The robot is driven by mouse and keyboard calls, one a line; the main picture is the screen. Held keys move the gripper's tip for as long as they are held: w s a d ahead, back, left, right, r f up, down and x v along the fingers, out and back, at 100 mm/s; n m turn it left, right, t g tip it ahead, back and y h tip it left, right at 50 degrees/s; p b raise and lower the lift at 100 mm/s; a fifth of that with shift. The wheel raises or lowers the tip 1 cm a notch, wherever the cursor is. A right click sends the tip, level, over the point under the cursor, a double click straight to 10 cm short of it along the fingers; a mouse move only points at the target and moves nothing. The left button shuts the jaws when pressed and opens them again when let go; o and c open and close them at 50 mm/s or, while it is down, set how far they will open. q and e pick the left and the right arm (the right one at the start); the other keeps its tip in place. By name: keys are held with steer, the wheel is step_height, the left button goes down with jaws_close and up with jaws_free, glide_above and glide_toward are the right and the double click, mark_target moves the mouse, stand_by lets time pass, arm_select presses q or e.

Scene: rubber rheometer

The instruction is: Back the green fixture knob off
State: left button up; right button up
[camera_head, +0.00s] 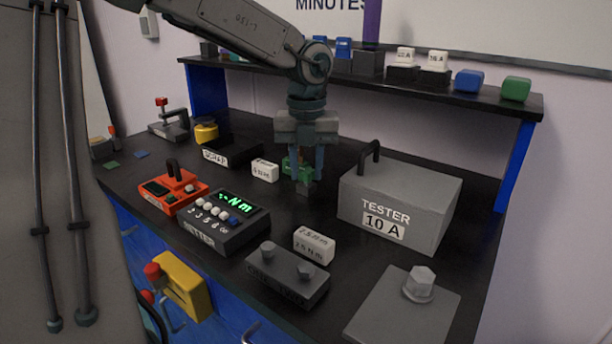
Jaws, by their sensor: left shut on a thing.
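The green fixture knob (289,167) sits on top of a small dark fixture (306,187) on the black bench, in the middle of the head view. My left gripper (304,168) reaches down from above, its fingers pointing straight down on either side of the knob. It is shut on the green knob. The fingers hide part of the knob, and I cannot tell how far it is turned. My right gripper is not in view.
The grey tester box (402,205) with a handle stands close on the right. A white label block (264,170) and the scrap tray (232,150) are on the left. A display box (225,222) and a white block (314,245) lie in front. A shelf (440,88) runs behind.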

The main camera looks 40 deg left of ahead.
arm_select(q)
steer(key=shift+n, duration=1.8)
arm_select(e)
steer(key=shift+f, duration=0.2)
arm_select(q)
steer(key=n, duration=0.4)
steer(key=shift+n, duration=0.4)
steer(key=n, duration=0.4)
steer(key=shift+n, duration=0.3)
steer(key=n, duration=0.4)
